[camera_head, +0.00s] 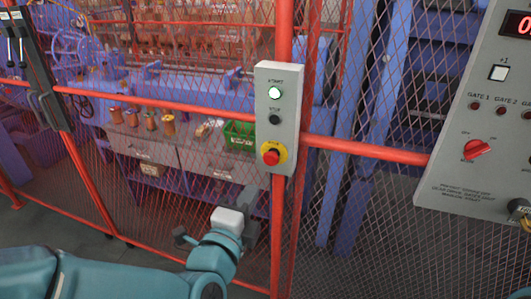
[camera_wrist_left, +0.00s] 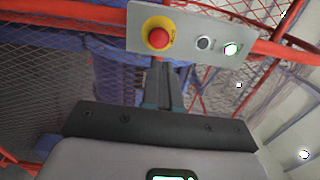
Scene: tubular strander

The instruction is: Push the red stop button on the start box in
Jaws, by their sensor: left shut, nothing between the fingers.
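The grey start box (camera_head: 279,118) is fixed to a red post. It has a lit white button (camera_head: 274,93) labelled START, a dark button (camera_head: 275,119) labelled STOP, and a red mushroom button (camera_head: 271,157) on a yellow ring at the bottom. The wrist view also shows the box (camera_wrist_left: 183,42) and the red button (camera_wrist_left: 158,38). My left gripper (camera_head: 250,197) is below and left of the red button in the head view, shut and empty. In the wrist view its fingers (camera_wrist_left: 163,80) point towards the box's edge close to the red button; contact cannot be told. My right gripper is not in view.
A red rail (camera_head: 365,147) and mesh fence (camera_head: 345,200) run behind the box. A grey control panel (camera_head: 480,120) with a red rotary switch stands at the right. Behind the mesh are a green bin (camera_head: 239,135) and spools (camera_head: 167,125).

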